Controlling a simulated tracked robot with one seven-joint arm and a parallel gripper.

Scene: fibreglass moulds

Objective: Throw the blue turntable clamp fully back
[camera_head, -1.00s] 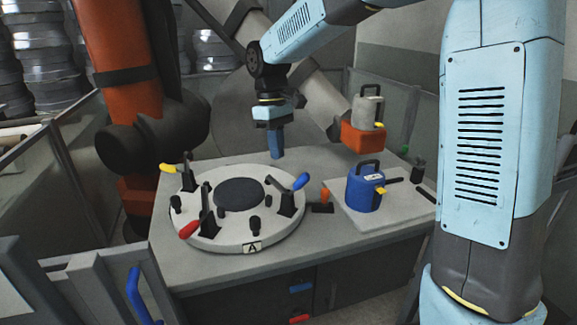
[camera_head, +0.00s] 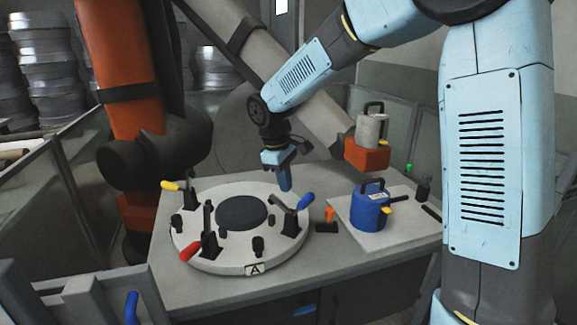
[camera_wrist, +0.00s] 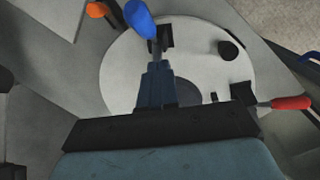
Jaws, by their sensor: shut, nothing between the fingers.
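The white turntable (camera_head: 222,263) with a dark round centre stands on the table. Its blue clamp (camera_head: 305,201) is on the right side, with the handle slanting up and outward from a black base. In the wrist view the blue handle (camera_wrist: 140,18) shows at the top, just beyond my fingertips. My gripper (camera_head: 286,187) is shut and empty, fingers pointing down, just behind and left of the blue handle tip. The gripper also shows in the wrist view (camera_wrist: 155,75), close to the clamp's lever. I cannot tell whether they touch.
A red clamp handle (camera_head: 189,252) and a yellow one (camera_head: 171,186) are also on the turntable. A blue canister (camera_head: 370,210) stands on a pale board to the right, with an orange-topped item (camera_head: 329,215) between. A red-based can (camera_head: 368,152) stands behind.

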